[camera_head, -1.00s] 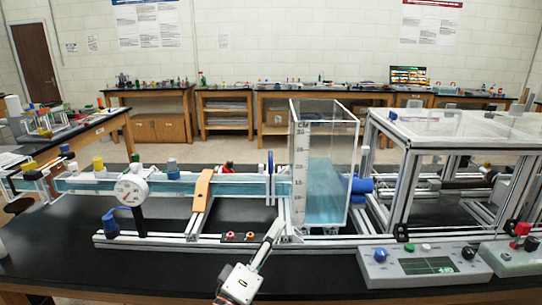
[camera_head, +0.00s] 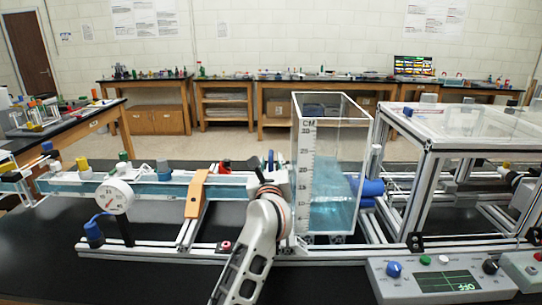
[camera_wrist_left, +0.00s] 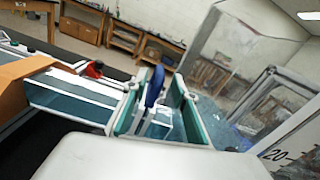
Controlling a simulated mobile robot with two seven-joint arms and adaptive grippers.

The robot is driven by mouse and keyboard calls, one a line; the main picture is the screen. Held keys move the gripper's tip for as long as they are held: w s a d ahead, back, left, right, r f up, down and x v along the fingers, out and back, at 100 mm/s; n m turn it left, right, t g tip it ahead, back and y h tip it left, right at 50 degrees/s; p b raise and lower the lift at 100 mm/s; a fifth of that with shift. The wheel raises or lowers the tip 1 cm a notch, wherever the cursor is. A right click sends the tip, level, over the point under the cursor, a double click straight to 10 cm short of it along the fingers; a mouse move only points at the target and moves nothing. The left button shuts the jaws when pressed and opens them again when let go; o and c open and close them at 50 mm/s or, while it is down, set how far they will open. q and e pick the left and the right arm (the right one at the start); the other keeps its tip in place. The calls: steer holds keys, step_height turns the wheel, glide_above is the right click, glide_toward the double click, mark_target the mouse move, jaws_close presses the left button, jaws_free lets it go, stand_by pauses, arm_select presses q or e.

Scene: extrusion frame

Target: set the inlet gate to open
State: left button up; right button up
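The inlet gate appears to be the upright blue handle (camera_head: 270,160) at the right end of the water channel (camera_head: 150,188), beside the clear tank (camera_head: 325,165). In the left wrist view the blue handle (camera_wrist_left: 155,87) stands upright in a teal-edged box of water. I cannot tell whether the gate is raised or lowered. My left gripper (camera_head: 272,182) is at the channel end, just in front of and below the handle. Its white body (camera_wrist_left: 150,158) fills the bottom of the wrist view. Its fingertips are not clear, and no grasp shows. My right gripper is out of view.
A round gauge (camera_head: 115,196) and an orange bracket (camera_head: 196,193) are left along the channel. A framed clear enclosure (camera_head: 460,125) stands right. A control box (camera_head: 440,280) with knobs and a screen reading OFF is at front right. Black bench is bare at front left.

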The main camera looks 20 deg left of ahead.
mark_target(271, 160)
arm_select(q)
steer(key=x, duration=0.4)
steer(key=shift+w, duration=0.15)
